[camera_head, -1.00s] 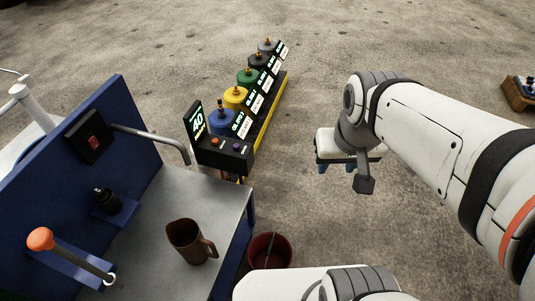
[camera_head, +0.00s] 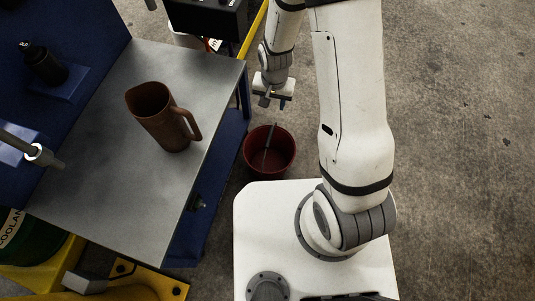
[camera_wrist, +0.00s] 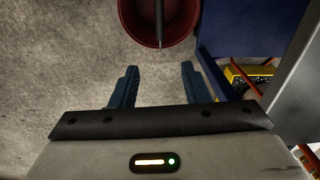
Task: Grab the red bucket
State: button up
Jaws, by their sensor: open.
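The red bucket (camera_head: 262,160) stands on the floor beside the metal bench, close to the front of my base. A thin dark bar, perhaps its handle, crosses its opening. In the wrist view the bucket (camera_wrist: 130,22) is at the top, partly cut off by the frame edge. My gripper (camera_head: 274,101) is just behind the bucket in the head view, pointing down and apart from it. In the wrist view my gripper (camera_wrist: 159,68) has its two blue fingers spread with only bare floor between them, below the bucket's rim.
The metal bench (camera_head: 90,170) with a blue side stands close left of the bucket. A black control box (camera_head: 207,16) is behind. Concrete floor on the right is clear.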

jog(key=b, duration=0.4)
send_near(269, 135)
jog(key=shift+m, duration=0.3)
jog(key=f, duration=0.3)
jog(key=a+f, duration=0.1)
jog(key=f, duration=0.1)
jog(key=shift+w+f, duration=0.15)
jog(key=f+b, duration=0.1)
jog(key=f, duration=0.1)
jog(key=f+b, duration=0.1)
jog(key=d+f+b, duration=0.1)
jog(key=f, duration=0.1)
jog(key=shift+f, duration=0.3)
jog(key=shift+c, duration=0.2)
grip_shut()
jog(key=shift+r, duration=0.1)
